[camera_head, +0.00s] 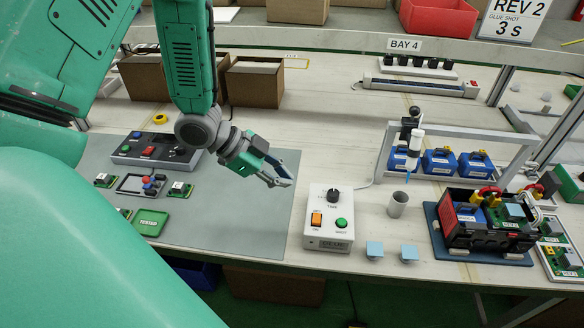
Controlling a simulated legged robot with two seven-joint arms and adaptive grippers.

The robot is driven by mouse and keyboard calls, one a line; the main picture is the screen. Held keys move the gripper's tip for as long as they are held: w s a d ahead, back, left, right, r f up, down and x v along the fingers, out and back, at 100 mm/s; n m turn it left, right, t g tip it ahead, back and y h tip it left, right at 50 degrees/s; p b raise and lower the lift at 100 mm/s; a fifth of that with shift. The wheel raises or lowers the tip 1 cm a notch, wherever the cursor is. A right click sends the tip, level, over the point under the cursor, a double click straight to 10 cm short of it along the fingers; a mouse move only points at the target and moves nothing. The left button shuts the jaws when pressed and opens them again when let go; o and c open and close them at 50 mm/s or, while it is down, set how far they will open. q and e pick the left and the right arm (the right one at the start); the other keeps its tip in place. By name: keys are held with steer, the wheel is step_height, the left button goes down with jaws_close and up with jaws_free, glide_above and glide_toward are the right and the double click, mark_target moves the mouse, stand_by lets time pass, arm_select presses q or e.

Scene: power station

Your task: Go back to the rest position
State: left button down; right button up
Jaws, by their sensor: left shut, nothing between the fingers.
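My left gripper (284,178) is shut and empty. It hangs over the right part of the grey mat (236,222), just left of a white control box (330,217) with a black knob, an orange switch and a green button. A gap shows between the fingertips and the box in the picture; the height above the mat is hard to tell. The green left arm comes in from the upper left, its forearm pointing down. My right gripper is not in view.
Boards and a button panel (152,148) lie on the mat's left. Cardboard boxes (254,82) stand behind the arm. A metal cup (397,204), two light-blue blocks, a black crate (470,232) and blue units under a grey frame (460,132) fill the right. The bench's front edge is near.

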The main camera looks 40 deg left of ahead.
arm_select(q)
steer(key=s+f+n+y, duration=0.1)
steer(key=s+f+n, duration=0.1)
steer(key=f, duration=0.2)
steer(key=s+d+f+n+g+y, duration=0.1)
steer(key=s+f+n, duration=0.2)
steer(key=s+d+f+n+g+y, duration=0.1)
steer(key=s+f+n, duration=0.1)
steer(key=f, duration=0.2)
steer(key=shift+s+d+f+y, duration=0.15)
steer(key=shift+s+f+y, duration=0.05)
steer(key=shift+f+y, duration=0.15)
steer(key=s+f+n+g+y, duration=0.1)
steer(key=s+f+n+g, duration=0.15)
steer(key=s, duration=0.45)
steer(key=s+f+n+g+y, duration=0.1)
steer(key=s+f+n+y, duration=0.15)
steer(key=s, duration=0.35)
step_height(320, 180, down, 9)
steer(key=w+d+b, duration=0.1)
steer(key=b, duration=0.8)
steer(key=shift+w+d+f, duration=0.15)
steer(key=shift+d, duration=0.15)
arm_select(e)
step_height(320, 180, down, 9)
arm_select(q)
steer(key=shift+a, duration=0.2)
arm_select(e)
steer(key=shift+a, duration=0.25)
